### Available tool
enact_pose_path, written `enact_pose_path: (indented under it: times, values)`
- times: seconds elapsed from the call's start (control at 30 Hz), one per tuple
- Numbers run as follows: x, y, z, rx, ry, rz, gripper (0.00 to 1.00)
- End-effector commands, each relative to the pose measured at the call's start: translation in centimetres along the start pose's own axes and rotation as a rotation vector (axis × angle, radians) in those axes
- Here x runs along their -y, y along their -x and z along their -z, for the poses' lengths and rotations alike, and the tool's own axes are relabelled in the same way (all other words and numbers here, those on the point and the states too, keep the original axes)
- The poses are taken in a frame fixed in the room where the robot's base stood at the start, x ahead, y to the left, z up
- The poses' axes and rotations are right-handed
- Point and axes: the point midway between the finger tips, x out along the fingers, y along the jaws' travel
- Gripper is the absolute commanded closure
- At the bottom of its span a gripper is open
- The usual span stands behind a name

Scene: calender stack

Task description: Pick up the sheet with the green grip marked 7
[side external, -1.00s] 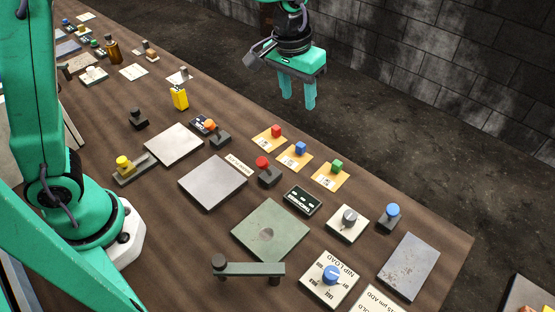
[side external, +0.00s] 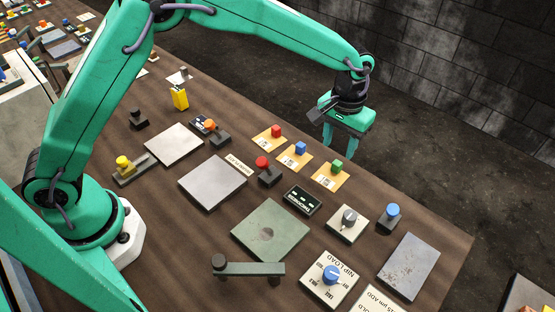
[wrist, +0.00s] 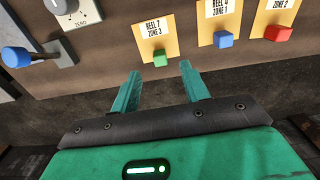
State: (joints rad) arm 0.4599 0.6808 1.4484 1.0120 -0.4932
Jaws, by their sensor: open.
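The sheet with the green grip, a small yellow card (side external: 323,181), lies flat on the table near its far edge. Its green block (side external: 337,165) stands on it. In the wrist view the card (wrist: 152,40) reads "REEL 7 ZONE 3", and its green grip (wrist: 160,58) is just ahead of my fingers. My gripper (side external: 342,154) is open and empty, above and slightly beyond the green grip. In the wrist view my gripper's two fingertips (wrist: 160,72) show apart, with the green grip beyond the gap between them and not between the fingers.
Similar yellow cards with a blue grip (side external: 300,148) and a red grip (side external: 276,131) lie beside it in a row. A grey knob (side external: 348,217), a blue-topped button (side external: 392,212) and a dark display (side external: 302,201) stand close by. Beyond the table edge is open floor.

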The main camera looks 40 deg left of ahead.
Motion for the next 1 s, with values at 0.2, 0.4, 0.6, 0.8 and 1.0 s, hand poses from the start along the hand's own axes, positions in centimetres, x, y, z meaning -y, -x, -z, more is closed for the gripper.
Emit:
enact_pose_path:
  times: [0.2, 0.4, 0.6, 0.8, 1.0]
  values:
    - [0.0, -1.8, -0.1, 0.002, 0.0, 0.001, 0.55]
    - [0.0, -2.2, 0.0, 0.0, 0.0, 0.0, 0.55]
    - [0.0, -3.0, -0.1, 0.003, 0.0, 0.002, 0.55]
    - [-0.2, -5.3, -0.1, 0.003, -0.001, 0.002, 0.55]
    - [-0.2, -7.1, -0.1, 0.001, 0.0, 0.001, 0.55]
